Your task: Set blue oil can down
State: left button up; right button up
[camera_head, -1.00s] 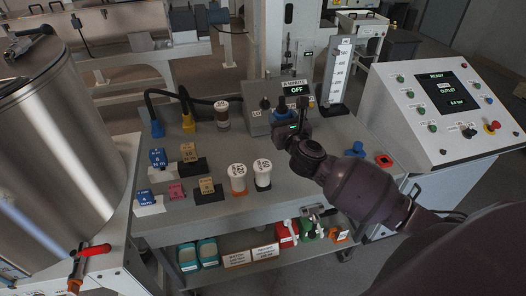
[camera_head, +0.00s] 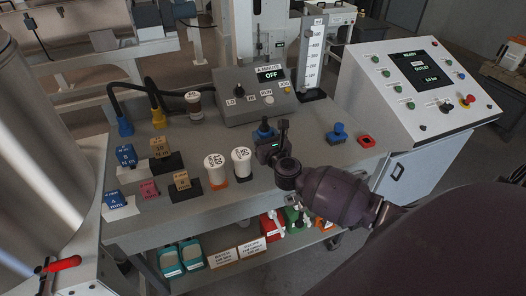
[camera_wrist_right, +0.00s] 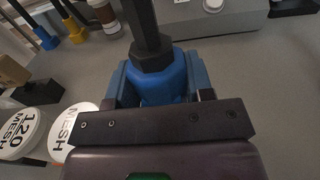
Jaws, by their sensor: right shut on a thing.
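The blue oil can, with a dark upright spout, is between the fingers of my right gripper (camera_wrist_right: 160,92) in the right wrist view. Its blue body (camera_wrist_right: 162,76) shows between the jaws, which are shut on it. In the head view my right gripper (camera_head: 267,146) is over the grey bench top (camera_head: 310,158), in front of the control box, with a little of the blue can (camera_head: 263,130) showing. The can's base is hidden, so I cannot tell whether it touches the bench. My left gripper is not in view.
Two white-lidded jars (camera_head: 241,160) stand just left of the gripper. The grey control box (camera_head: 252,98) reading OFF is behind. A blue item (camera_head: 337,133) and a red square item (camera_head: 366,141) lie to the right. Labelled blocks (camera_head: 160,147) sit at left.

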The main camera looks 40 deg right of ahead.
jog(key=shift+f+b, duration=1)
jog(key=shift+f, duration=1.6)
jog(key=o, duration=1.1)
jog(key=shift+r, duration=0.1)
